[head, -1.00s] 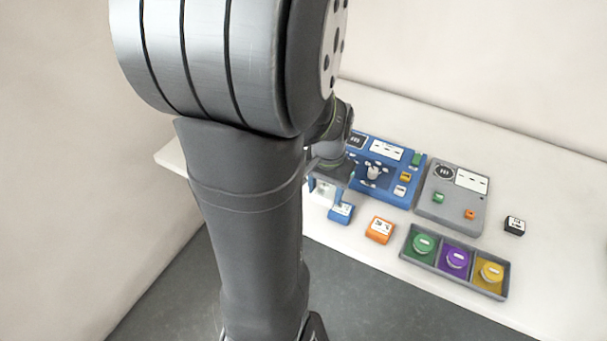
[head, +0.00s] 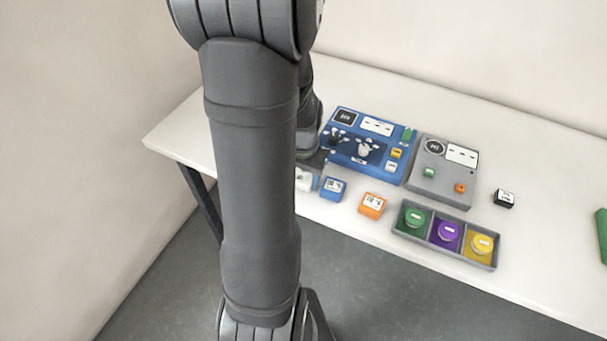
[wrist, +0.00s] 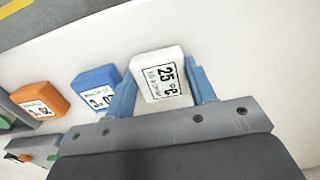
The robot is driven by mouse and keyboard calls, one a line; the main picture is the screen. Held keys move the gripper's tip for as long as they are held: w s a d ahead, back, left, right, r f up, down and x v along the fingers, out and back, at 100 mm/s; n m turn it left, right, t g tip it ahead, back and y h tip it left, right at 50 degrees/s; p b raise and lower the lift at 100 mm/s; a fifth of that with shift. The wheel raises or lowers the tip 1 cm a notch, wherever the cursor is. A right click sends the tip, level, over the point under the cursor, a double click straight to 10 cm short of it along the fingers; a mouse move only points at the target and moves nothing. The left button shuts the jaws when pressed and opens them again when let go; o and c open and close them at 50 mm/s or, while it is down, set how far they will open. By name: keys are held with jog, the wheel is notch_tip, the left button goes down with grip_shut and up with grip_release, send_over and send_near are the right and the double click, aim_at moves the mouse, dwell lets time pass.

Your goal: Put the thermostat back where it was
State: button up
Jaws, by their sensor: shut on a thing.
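The thermostat looks to be the white block with a "25 °C" label (wrist: 163,76) in the wrist view. My gripper (wrist: 160,88) is shut on it, with one light-blue finger on each side. In the head view my gripper (head: 308,166) is mostly hidden behind my arm, at the left of the row of small blocks. A bit of the white block (head: 303,180) shows under it, left of the blue block. I cannot tell whether the white block touches the table.
The blue block (head: 333,188) and orange block (head: 372,205) stand to the right. Behind them are a blue station (head: 340,122) and a grey station (head: 450,190). A tray (head: 398,233) holds green, purple and yellow round pieces. A black block (head: 504,198) stands farther right.

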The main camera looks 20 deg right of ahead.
jog(key=shift+f, duration=0.15)
jog(key=o, duration=0.8)
notch_tip(320, 180, up, 12)
jog(key=shift+r, duration=0.25)
notch_tip(320, 180, down, 12)
jog(key=shift+f, duration=0.1)
jog(key=shift+r, duration=1.1)
